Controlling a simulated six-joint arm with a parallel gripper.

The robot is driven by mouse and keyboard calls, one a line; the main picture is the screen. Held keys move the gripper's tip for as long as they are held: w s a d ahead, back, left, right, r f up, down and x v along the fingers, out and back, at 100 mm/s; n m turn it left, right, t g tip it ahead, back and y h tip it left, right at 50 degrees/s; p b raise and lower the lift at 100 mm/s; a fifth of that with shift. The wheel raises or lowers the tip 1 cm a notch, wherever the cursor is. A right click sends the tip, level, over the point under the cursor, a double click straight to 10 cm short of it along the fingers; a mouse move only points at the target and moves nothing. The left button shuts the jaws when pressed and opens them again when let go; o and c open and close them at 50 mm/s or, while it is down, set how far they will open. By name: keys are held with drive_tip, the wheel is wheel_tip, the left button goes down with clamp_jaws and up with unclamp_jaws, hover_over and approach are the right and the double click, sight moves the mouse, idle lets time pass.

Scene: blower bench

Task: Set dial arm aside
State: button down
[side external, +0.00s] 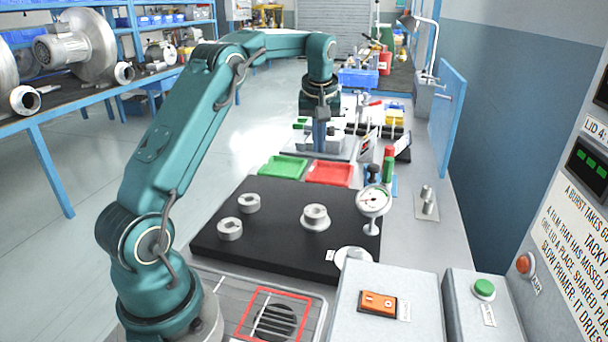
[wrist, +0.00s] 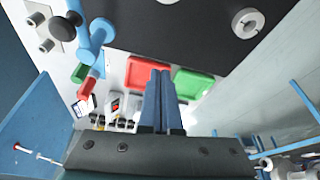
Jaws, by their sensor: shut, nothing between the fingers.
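The dial arm, a white round dial gauge (side external: 373,200) on a short white stem, stands at the right edge of the black mat in the side view. I cannot pick it out in the wrist view. My gripper (side external: 320,144) is at the far part of the bench, pointing down beyond the green and red trays, well away from the dial. In the wrist view its blue fingers (wrist: 160,75) are together with nothing between them. Whether the fingertips touch anything below cannot be told.
The black mat (side external: 270,255) holds several grey rings. A green tray (side external: 283,167) and a red tray (side external: 330,172) lie behind it. A black knob (side external: 373,172) and a red-green cylinder (side external: 388,165) stand behind the dial. Pegs (side external: 427,200) stand at right, near some bare bench.

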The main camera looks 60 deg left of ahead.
drive_tip(key=d+r+t, duration=0.1)
drive_tip(key=d+r, duration=0.3)
drive_tip(key=r, duration=0.5)
drive_tip(key=s+d+r+m+t, duration=0.2)
drive_tip(key=s+d+r+m, duration=0.25)
drive_tip(key=s+d, duration=0.4)
drive_tip(key=s+d+f+m+h, duration=0.3)
drive_tip(key=s+d+f+m, duration=0.4)
drive_tip(key=s+d+f, duration=0.5)
drive_tip(key=w+a+r+n+t, duration=0.1)
drive_tip(key=w+r+n+t, duration=0.1)
drive_tip(key=w+r+t, duration=0.65)
drive_tip(key=w+a+r+n+t, duration=0.1)
drive_tip(key=w+r+t, duration=0.2)
drive_tip(key=w+r, duration=0.95)
drive_tip(key=n+g, duration=0.4)
drive_tip(key=g, duration=0.5)
approach(371, 190)
wheel_tip(371, 190, up, 5)
drive_tip(key=s+a+f+n+g, duration=0.1)
drive_tip(key=s+a+f+n, duration=0.2)
drive_tip(key=a+f, duration=0.15)
drive_tip(key=w+d+f, duration=0.1)
drive_tip(key=w+f, duration=0.7)
drive_tip(key=shift+w+d+f, duration=0.15)
drive_tip(key=shift+w, duration=0.2)
